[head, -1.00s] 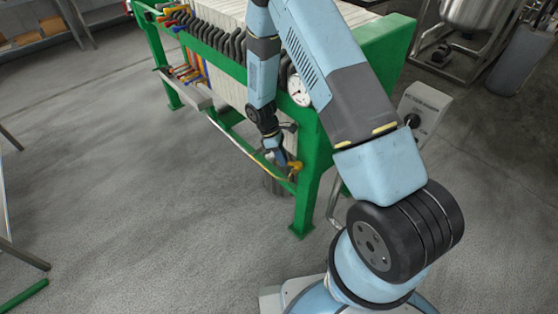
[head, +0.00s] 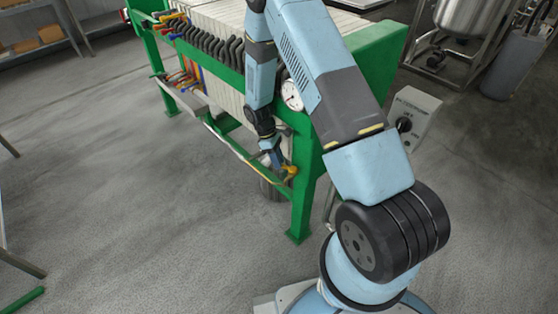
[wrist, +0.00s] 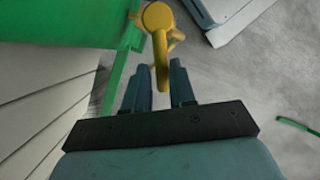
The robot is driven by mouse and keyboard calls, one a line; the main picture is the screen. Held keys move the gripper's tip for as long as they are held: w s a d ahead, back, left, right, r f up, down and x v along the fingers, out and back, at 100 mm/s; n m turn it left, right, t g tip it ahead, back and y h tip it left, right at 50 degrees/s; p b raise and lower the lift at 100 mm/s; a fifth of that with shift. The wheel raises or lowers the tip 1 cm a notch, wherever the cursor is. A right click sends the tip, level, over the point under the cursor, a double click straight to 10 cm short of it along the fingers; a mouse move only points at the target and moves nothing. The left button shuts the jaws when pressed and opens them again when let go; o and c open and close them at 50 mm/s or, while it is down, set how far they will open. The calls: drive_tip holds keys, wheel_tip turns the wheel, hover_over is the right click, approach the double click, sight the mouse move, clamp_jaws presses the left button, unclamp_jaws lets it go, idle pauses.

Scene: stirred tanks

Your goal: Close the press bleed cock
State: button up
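The press bleed cock is a yellow fitting (head: 290,172) low at the near end of the green press frame (head: 307,165). In the wrist view the yellow cock (wrist: 159,18) has a round head and a handle pointing toward my gripper. My gripper (wrist: 162,72) is open, one finger on each side of the handle, with a gap visible on both sides. In the head view my gripper (head: 278,158) is just beside the cock, small and partly hard to make out.
A pressure gauge (head: 291,95) sits on the press above my gripper. A grey control box (head: 413,115) with a black knob stands to the right. A steel tank (head: 470,15) is at the back right.

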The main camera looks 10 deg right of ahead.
drive_tip(key=shift+o, duration=1.4)
drive_tip(key=shift+s, duration=0.1)
drive_tip(key=shift+a+r, duration=0.1)
drive_tip(key=shift+r, duration=0.1)
drive_tip(key=w+a+r, duration=0.4)
drive_tip(key=w+a, duration=0.4)
drive_tip(key=w, duration=0.3)
drive_tip(key=shift+w, duration=0.3)
